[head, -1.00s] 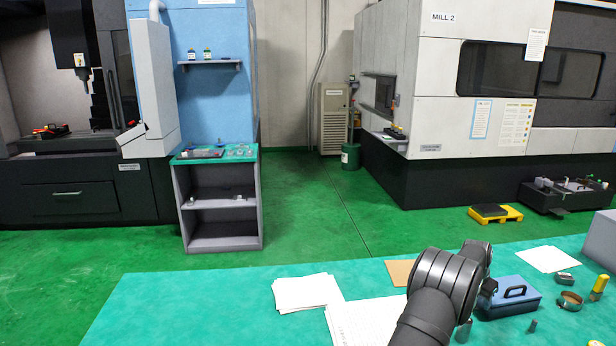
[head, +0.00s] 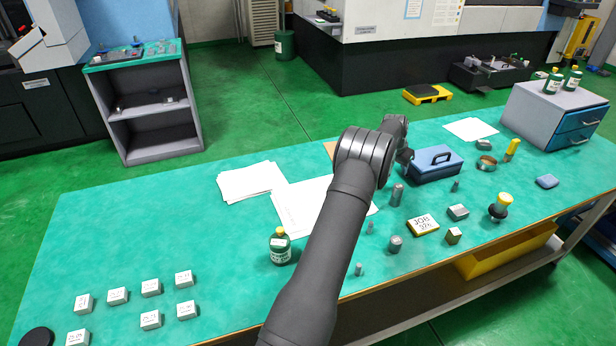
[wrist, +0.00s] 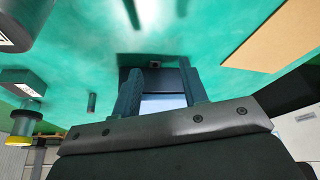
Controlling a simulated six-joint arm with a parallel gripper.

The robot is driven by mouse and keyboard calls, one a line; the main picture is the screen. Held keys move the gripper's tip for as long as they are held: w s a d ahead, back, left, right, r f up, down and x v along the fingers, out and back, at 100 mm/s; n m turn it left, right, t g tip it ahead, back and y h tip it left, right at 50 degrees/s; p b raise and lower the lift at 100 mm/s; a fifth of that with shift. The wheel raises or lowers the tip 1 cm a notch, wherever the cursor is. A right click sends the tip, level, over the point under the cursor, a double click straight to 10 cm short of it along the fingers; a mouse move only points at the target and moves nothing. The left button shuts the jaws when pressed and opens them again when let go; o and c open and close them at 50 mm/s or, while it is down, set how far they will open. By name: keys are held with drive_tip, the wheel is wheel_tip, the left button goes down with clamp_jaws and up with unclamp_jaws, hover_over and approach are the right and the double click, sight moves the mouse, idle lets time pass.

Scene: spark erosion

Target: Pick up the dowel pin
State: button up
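Several small grey metal cylinders stand on the green bench in the head view, and I cannot tell for sure which is the dowel pin. A slim one (head: 370,228) and a short one (head: 358,269) are in front of my arm. Another small one (head: 455,186) is right of the blue toolbox (head: 435,163). A taller cylinder (head: 397,195) and a thicker one (head: 395,243) stand nearby. My gripper (head: 407,158) is partly hidden behind my wrist, near the toolbox. In the wrist view its fingers (wrist: 160,88) are apart with nothing held. A small dark cylinder (wrist: 91,102) shows left of them.
A green bottle (head: 280,246) stands left of my arm. Papers (head: 252,181) lie farther left, and several labelled blocks (head: 151,287) sit at front left. A drawer cabinet (head: 530,115) stands back right.

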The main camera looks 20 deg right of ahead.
drive_tip(key=shift+a+r, duration=0.1)
drive_tip(key=s+a+r+n, duration=0.4)
drive_tip(key=s+a+n, duration=0.2)
drive_tip(key=a+n, duration=0.25)
drive_tip(key=s+a+r+n+g, duration=0.1)
drive_tip(key=s+a+r+n, duration=0.5)
drive_tip(key=a, duration=0.4)
drive_tip(key=s+a+r+n, duration=0.3)
drive_tip(key=s+a+n, duration=0.4)
drive_tip(key=a+n, duration=0.2)
drive_tip(key=s+a+f+n, duration=0.1)
drive_tip(key=s+a+n, duration=0.8)
drive_tip(key=s, duration=0.3)
hover_over(358, 270)
drive_tip(key=a, duration=0.2)
drive_tip(key=f, duration=1.1)
drive_tip(key=shift+w+d, duration=0.1)
drive_tip(key=shift+w, duration=0.15)
drive_tip(key=shift+d+x, duration=0.2)
drive_tip(key=shift+x, duration=2.45)
drive_tip(key=shift+s+r, duration=0.1)
drive_tip(key=shift+s, duration=0.05)
